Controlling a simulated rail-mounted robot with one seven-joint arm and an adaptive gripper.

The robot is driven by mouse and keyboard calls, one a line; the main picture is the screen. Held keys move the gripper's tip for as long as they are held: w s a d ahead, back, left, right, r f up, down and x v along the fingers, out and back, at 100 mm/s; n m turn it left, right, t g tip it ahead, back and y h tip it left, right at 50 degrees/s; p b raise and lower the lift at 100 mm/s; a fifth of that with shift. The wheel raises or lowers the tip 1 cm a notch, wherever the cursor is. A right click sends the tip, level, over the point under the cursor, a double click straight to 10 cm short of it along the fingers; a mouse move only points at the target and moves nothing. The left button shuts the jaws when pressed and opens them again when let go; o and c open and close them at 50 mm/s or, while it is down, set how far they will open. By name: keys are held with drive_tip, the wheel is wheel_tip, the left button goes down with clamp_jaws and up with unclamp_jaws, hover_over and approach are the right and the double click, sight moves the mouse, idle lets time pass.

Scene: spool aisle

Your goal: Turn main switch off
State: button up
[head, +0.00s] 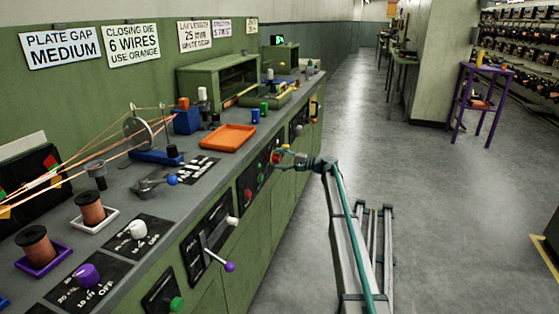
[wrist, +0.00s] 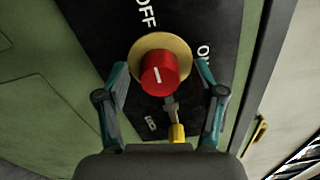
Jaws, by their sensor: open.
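The main switch is a red knob (wrist: 165,68) on a yellow disc (wrist: 181,45), set on a black panel (wrist: 95,15) marked OFF and ON. The white line on the knob runs nearly up and down in the wrist view, closer to the OFF direction than to ON. My gripper (wrist: 162,80) is open, with one finger on each side of the knob; I cannot tell whether either touches it. A small yellow piece with a grey end (wrist: 177,132) sits below the knob between the fingers.
A red button (head: 249,195) sits left of the switch on the bench front. A lever with a purple knob (head: 229,267) juts out nearer me. An orange tray (head: 228,137) lies on the bench top.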

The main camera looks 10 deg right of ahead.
drive_tip(key=v, duration=1.2)
drive_tip(key=shift+w, duration=0.1)
